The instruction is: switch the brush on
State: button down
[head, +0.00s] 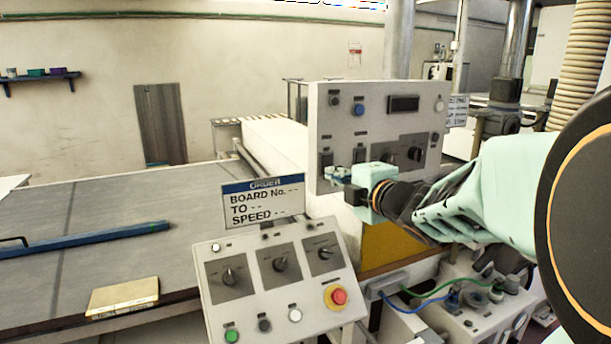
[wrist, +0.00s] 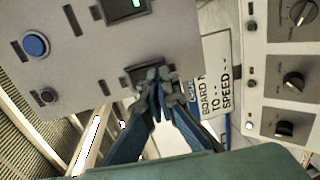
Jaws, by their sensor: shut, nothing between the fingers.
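The upright grey control panel (head: 375,125) carries two dark rocker switches side by side, a left one (head: 326,158) and a right one (head: 359,156). I cannot read their labels, so I cannot tell which is the brush switch. My gripper (head: 334,175) is shut and empty, at the panel's lower left. In the wrist view its fingertips (wrist: 160,88) are right in front of the left switch (wrist: 134,74) and partly cover it. I cannot tell whether they touch it. The right switch (wrist: 124,8) shows green, at the top edge.
The panel also has a blue button (head: 359,109), a dark display (head: 404,103) and rotary knobs. A sloped console (head: 270,290) with knobs and a red emergency button (head: 338,296) stands below. An order sign (head: 262,202) stands between, close to my gripper.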

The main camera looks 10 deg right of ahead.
jog(key=f+t+b, duration=0.1)
jog(key=b, duration=0.4)
jog(key=shift+w, duration=0.35)
jog(key=shift+a+f+b, duration=0.1)
jog(key=shift+b, duration=0.65)
jog(key=t+b, duration=0.1)
jog(key=b, duration=0.5)
jog(key=shift+w+y, duration=0.15)
jog(key=shift+y, duration=0.25)
jog(key=shift+t+b, duration=0.4)
jog(key=shift+b, duration=0.4)
jog(key=shift+a+r, duration=0.1)
jog(key=shift+r, duration=0.2)
